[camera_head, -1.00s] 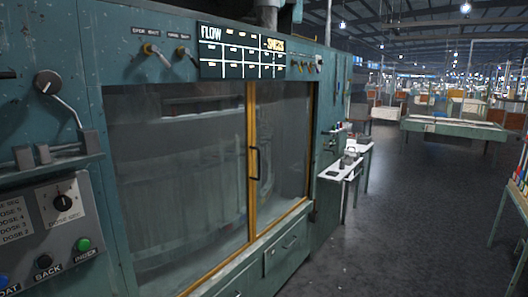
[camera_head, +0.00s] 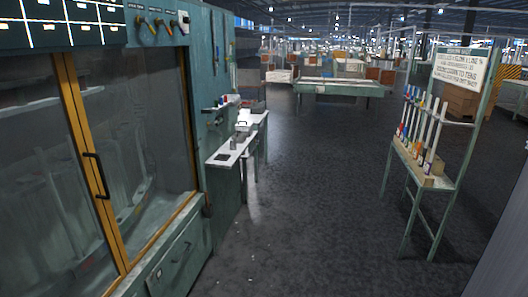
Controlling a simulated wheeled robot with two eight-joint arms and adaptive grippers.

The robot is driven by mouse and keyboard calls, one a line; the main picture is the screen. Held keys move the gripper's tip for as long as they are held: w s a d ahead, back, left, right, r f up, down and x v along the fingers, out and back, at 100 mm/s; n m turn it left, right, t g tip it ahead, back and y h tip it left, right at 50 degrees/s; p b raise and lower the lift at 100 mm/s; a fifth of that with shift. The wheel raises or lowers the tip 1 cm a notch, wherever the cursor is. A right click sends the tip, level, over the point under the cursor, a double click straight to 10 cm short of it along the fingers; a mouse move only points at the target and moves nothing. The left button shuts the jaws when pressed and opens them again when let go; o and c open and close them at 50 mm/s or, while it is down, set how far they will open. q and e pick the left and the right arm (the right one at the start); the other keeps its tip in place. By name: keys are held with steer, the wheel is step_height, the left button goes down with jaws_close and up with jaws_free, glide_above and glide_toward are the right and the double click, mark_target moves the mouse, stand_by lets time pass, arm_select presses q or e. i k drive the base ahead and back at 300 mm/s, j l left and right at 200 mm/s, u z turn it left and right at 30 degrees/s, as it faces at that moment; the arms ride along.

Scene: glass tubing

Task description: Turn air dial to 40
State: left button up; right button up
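No dial that I can read as the air dial shows. A row of small knobs with yellow, orange and dark parts (camera_head: 163,27) sits at the top of the teal machine's front (camera_head: 219,120), right of the dark display panel (camera_head: 62,22). Their labels are too small to read. Neither of my grippers is in view.
The machine's glass doors (camera_head: 135,130) with yellow frames (camera_head: 90,160) are at left. A narrow white shelf (camera_head: 232,150) juts out beside it. A rack of coloured tubes (camera_head: 420,135) with a sign (camera_head: 461,68) stands at right. The dark floor (camera_head: 310,200) between is clear.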

mark_target(186, 20)
steer(key=i+z, duration=0.2)
steer(key=i, duration=1.75)
